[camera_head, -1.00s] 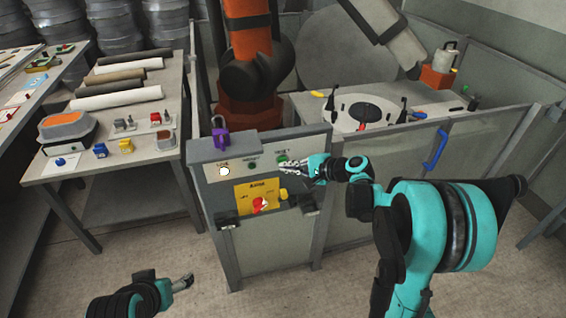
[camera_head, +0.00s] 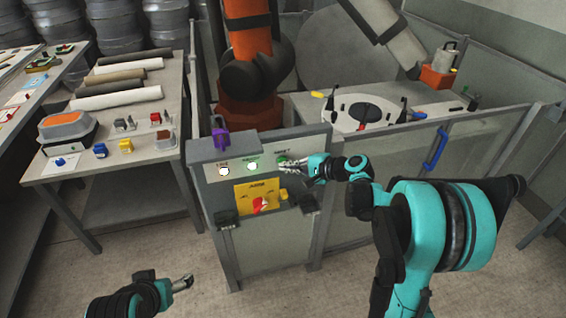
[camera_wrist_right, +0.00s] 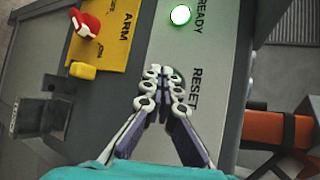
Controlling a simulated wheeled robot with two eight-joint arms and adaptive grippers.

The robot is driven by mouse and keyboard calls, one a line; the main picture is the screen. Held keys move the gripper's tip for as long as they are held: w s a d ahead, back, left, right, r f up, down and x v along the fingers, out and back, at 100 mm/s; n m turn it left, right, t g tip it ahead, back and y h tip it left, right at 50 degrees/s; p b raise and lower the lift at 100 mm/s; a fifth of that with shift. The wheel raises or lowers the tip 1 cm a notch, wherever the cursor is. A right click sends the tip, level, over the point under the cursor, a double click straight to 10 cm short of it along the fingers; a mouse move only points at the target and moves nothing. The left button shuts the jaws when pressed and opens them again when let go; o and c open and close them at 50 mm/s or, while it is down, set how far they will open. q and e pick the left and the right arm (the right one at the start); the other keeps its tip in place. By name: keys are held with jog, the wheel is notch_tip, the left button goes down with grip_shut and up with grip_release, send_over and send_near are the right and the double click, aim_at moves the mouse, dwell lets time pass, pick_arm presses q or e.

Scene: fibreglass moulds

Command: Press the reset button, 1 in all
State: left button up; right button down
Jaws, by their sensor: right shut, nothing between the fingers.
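The READY lamp (camera_head: 252,166) glows green and also shows in the right wrist view (camera_wrist_right: 180,15). My left gripper (camera_head: 183,283) is low at the left, away from the box; its jaws are too small to read.
A yellow ARM plate with a red switch (camera_head: 260,203) is below the lamps. A lit white LIVE lamp (camera_head: 223,171) and a purple padlock (camera_head: 220,139) are at the left. Fence panels flank the box. A table (camera_head: 60,172) with rolls stands left; the floor in front is clear.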

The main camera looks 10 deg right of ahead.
jog(key=shift+s, duration=0.65)
jog(key=s, duration=0.5)
jog(key=shift+d, duration=0.1)
dwell(0.7)
jog(key=s+n+g+h, duration=0.2)
jog(key=s+n+h, duration=0.6)
jog(key=s, duration=1.5)
jog(key=f+n, duration=0.1)
jog(key=n, duration=0.4)
jog(key=shift+s+a+h, duration=0.25)
jog(key=shift+s+h, duration=0.05)
jog(key=shift+s, duration=0.05)
